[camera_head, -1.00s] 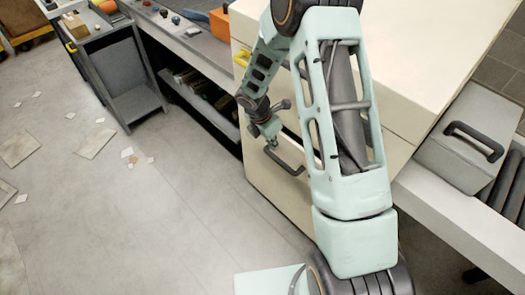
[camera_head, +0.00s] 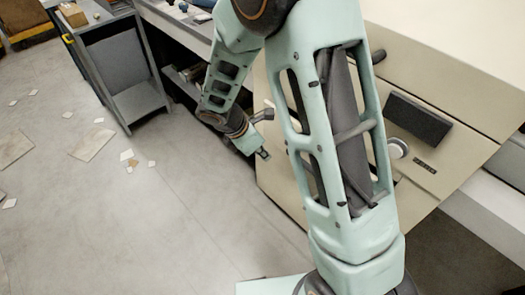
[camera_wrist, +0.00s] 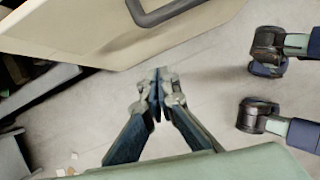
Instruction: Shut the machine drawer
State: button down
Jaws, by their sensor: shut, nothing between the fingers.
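The cream machine (camera_head: 455,40) fills the right of the head view. Its lower front panel (camera_head: 275,187) shows beside my arm, which hides much of the front. In the wrist view, a cream panel (camera_wrist: 110,38) with a dark bar handle (camera_wrist: 165,10) crosses the top, and I take it for the drawer front. My gripper (camera_head: 263,154) is shut and empty, in front of the machine's lower front at its left. In the wrist view, the closed fingertips (camera_wrist: 157,78) are below the handle and apart from it. I cannot tell how far out the drawer stands.
A dark panel (camera_head: 417,118) and a white knob (camera_head: 398,147) are on the machine's front. A grey stand (camera_head: 125,75) is at the upper left, beside a bench with a low shelf. Paper scraps (camera_head: 92,146) lie on the floor, which is otherwise open at left.

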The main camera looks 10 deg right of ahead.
jog(key=w+d+f, duration=0.2)
jog(key=d+f, duration=0.2)
jog(key=d, duration=0.1)
jog(key=shift+w+d+f+b, duration=0.2)
jog(key=shift+w+d+b, duration=0.15)
jog(key=shift+w+d, duration=0.05)
jog(key=shift+w+d+r+p, duration=0.1)
jog(key=shift+w+d+p, duration=0.15)
jog(key=shift+w+d, duration=0.6)
jog(key=shift+w+d+p, duration=0.25)
jog(key=shift+w+d, duration=0.25)
jog(key=shift+d, duration=0.55)
jog(key=shift+s+a, duration=0.1)
jog(key=shift+a, duration=0.25)
jog(key=s+a+r+p, duration=0.1)
jog(key=s+a+r, duration=0.2)
jog(key=a+r, duration=0.4)
jog(key=shift+s+a+r, duration=0.15)
jog(key=shift+s+r, duration=0.15)
jog(key=shift+r, duration=0.25)
